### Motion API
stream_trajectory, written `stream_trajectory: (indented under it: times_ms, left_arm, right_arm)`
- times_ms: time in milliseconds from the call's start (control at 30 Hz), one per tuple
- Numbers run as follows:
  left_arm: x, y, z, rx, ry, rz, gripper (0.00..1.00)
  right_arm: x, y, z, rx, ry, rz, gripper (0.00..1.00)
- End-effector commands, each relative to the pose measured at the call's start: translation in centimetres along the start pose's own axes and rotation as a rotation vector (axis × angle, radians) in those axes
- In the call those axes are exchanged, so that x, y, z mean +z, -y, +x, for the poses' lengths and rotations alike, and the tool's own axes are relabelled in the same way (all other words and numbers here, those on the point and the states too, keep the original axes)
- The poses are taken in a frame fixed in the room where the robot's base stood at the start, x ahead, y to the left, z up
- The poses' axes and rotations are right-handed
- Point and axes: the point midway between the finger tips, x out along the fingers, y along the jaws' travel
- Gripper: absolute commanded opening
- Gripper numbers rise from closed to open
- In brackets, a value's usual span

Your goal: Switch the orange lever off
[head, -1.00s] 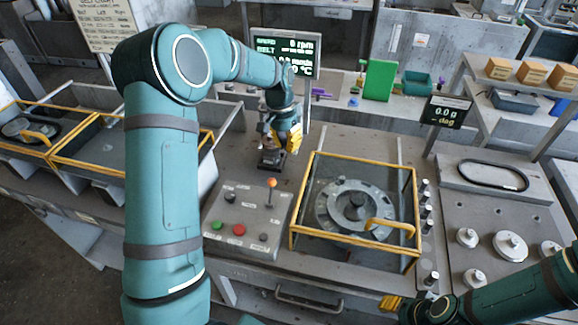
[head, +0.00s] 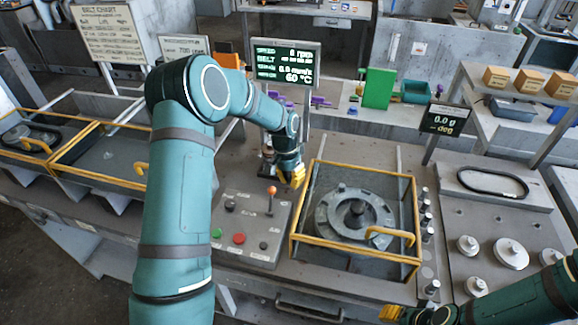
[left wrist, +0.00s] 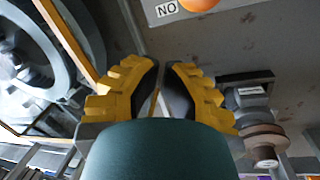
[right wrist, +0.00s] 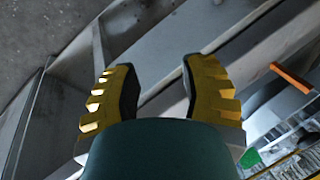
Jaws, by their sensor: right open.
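The orange lever (head: 271,191) stands roughly upright on the grey control box, its ball knob on top. In the left wrist view the orange knob (left wrist: 199,4) is cut off by the top edge, beside a white label reading "NO". My left gripper (head: 296,180) is just right of and behind the lever, apart from it. In the left wrist view its fingers (left wrist: 161,68) are nearly together with nothing visible between them. My right gripper (head: 392,312) is low at the front right, far from the lever; its fingers (right wrist: 160,70) are apart and empty.
The control box (head: 250,228) also has a green button (head: 217,233), a red button (head: 239,238) and dark knobs. A yellow-framed guard (head: 405,262) over the blower housing (head: 355,213) stands close right. A display (head: 285,62) rises behind.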

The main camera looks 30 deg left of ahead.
Motion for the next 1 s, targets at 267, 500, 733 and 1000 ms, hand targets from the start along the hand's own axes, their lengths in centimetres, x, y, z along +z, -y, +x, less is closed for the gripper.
stream_trajectory:
  times_ms: [267, 500, 733, 1000]
  left_arm:
    - [3.2, 0.1, -1.3, -0.001, -0.001, 0.000, 0.00]
    - [3.8, 0.0, -1.4, -0.001, 0.000, 0.001, 0.00]
    - [3.8, 0.0, -1.4, -0.001, -0.001, 0.001, 0.00]
    - [3.4, 0.0, -1.5, -0.021, -0.041, 0.008, 0.00]
  right_arm:
    - [-0.1, 0.2, -0.6, -0.001, 0.000, 0.000, 0.43]
    - [-0.1, 0.2, -0.7, -0.001, 0.000, 0.000, 0.43]
    - [-0.1, 0.2, -0.7, -0.001, 0.000, 0.000, 0.43]
    - [0.0, -0.1, 0.2, 0.000, 0.000, 0.000, 0.43]
